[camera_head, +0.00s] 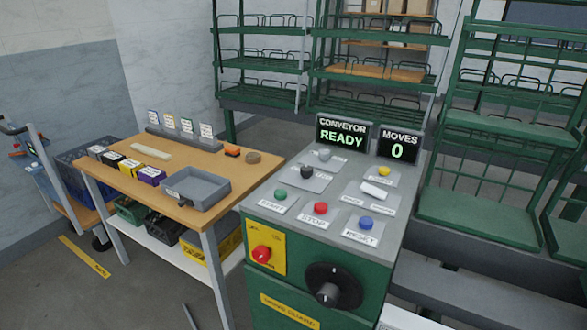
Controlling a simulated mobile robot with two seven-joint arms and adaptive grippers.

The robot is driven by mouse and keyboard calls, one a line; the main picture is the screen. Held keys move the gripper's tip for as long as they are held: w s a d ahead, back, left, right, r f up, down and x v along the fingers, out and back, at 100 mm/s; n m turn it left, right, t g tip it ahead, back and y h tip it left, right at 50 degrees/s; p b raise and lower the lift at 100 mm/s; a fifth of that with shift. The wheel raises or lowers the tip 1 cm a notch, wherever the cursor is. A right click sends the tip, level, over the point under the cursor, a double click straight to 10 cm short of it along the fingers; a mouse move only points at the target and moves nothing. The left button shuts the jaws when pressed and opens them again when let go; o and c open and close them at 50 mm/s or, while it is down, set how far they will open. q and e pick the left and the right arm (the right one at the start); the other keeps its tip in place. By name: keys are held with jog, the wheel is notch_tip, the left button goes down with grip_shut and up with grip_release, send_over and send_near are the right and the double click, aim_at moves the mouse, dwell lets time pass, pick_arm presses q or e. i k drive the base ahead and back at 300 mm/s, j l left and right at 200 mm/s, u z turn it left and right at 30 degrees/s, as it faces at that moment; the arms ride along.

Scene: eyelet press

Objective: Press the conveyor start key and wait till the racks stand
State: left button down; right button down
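The conveyor console (265,208) stands in the middle front, with a green body and a grey sloped top. Its green start key (280,194) is at the left of the lower row, with a label below it. The red stop key (320,208) and blue reset key (366,223) sit to its right. The conveyor display (342,136) reads READY and the moves display (398,146) reads 0. Green racks stand behind, at the back (262,66) and at the right (478,205). Neither gripper is in view.
A wooden table (130,167) left of the console carries a grey tray (196,187), small coloured boxes and label cards. A blue crate on a cart (75,180) stands at far left. The console front has a red knob (262,254) and a black rotary switch (330,288).

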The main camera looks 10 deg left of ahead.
aim_at(280, 194)
jog(key=i+j+z, duration=0.15)
jog(key=j, duration=0.3)
jog(key=i+j+z, duration=0.15)
jog(key=j, duration=0.3)
jog(key=i+j+z, duration=0.15)
jog(key=j, duration=0.35)
jog(key=i+j+z, duration=0.15)
jog(key=j, duration=0.3)
jog(key=j+z, duration=0.15)
jog(key=j, duration=0.35)
